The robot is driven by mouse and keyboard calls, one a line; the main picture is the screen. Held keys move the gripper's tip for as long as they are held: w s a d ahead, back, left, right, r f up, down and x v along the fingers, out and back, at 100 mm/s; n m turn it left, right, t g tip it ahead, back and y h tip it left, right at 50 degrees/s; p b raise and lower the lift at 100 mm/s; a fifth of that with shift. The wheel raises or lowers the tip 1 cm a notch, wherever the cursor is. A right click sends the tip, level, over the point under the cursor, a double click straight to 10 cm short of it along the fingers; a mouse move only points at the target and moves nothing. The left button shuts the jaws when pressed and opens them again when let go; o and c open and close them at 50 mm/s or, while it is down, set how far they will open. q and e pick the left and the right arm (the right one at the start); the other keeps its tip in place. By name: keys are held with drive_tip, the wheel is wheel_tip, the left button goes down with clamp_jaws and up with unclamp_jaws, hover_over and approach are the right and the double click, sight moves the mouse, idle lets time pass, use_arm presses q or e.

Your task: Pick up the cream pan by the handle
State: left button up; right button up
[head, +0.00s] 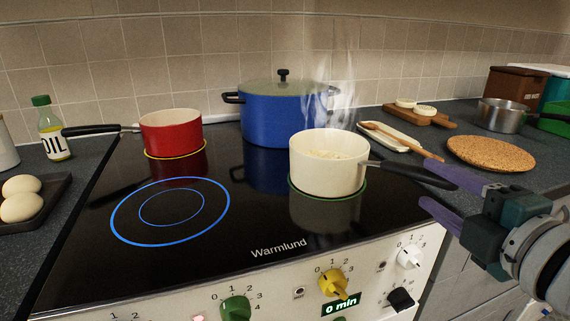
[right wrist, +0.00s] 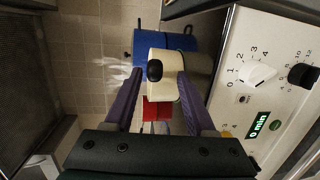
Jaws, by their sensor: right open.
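The cream pan (head: 328,170) stands on the front right hob zone of the black cooktop, with pale contents and steam above it. Its black handle (head: 415,174) points right, over the cooktop's right edge. My right gripper (head: 430,183) is open and empty at the handle's outer end. In the right wrist view, the handle's rounded end (right wrist: 154,70) shows between the two purple fingers, nearer the left one, with the cream pan (right wrist: 168,62) behind it. I cannot tell whether a finger touches the handle. My left gripper is not in view.
A blue lidded pot (head: 285,115) stands behind the cream pan, and a red pan (head: 170,135) at back left. A wooden spoon (head: 400,140) lies on a white rest near the handle. A cork mat (head: 490,154) lies to the right. The front left zone (head: 170,210) is clear.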

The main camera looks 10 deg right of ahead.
sight(411, 167)
drive_tip(key=shift+w+d, duration=0.1)
drive_tip(key=shift+w, duration=3.05)
clamp_jaws()
